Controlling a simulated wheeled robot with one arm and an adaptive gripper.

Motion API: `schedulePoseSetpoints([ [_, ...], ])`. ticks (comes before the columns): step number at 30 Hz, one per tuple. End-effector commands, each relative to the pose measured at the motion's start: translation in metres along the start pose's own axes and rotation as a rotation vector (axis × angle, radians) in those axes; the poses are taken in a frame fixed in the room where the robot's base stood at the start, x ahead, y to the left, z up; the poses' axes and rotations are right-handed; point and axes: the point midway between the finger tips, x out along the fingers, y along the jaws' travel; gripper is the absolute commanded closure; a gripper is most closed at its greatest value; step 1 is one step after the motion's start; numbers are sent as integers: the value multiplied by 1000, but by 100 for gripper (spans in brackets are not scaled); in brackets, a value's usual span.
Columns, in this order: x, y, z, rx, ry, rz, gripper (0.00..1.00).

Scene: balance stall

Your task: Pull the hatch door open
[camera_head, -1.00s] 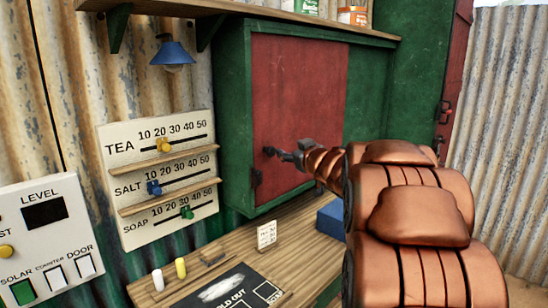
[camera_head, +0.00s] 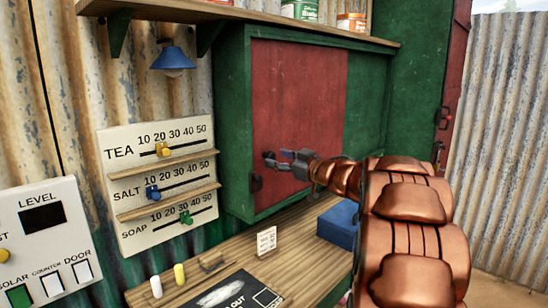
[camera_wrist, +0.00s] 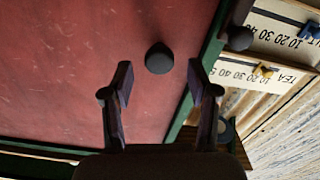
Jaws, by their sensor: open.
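The hatch door (camera_head: 298,110) is a red panel on the front of a green cabinet (camera_head: 232,120). It looks shut, flush with the frame. A dark round knob (camera_wrist: 159,58) sticks out of the red panel in the wrist view, near the door's left edge as the head view has it. My gripper (camera_head: 281,159) is in front of the knob. In the wrist view my gripper (camera_wrist: 159,75) is open and empty, with the knob lined up between and just beyond the fingertips. Whether a finger touches the knob cannot be told.
Under the door is a wooden counter (camera_head: 215,278) with a small white card (camera_head: 267,240) and a blue box (camera_head: 338,224). A slider board (camera_head: 130,222) is on the wall at left.

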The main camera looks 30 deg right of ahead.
Motion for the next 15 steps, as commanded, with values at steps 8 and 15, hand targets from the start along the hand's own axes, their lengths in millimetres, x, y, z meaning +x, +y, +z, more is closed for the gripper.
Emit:
schedulePoseSetpoints([
  [8, 24, 1, 2, 2, -3, 2, 40],
  [15, 26, 1, 2, 1, -2, 2, 40],
])
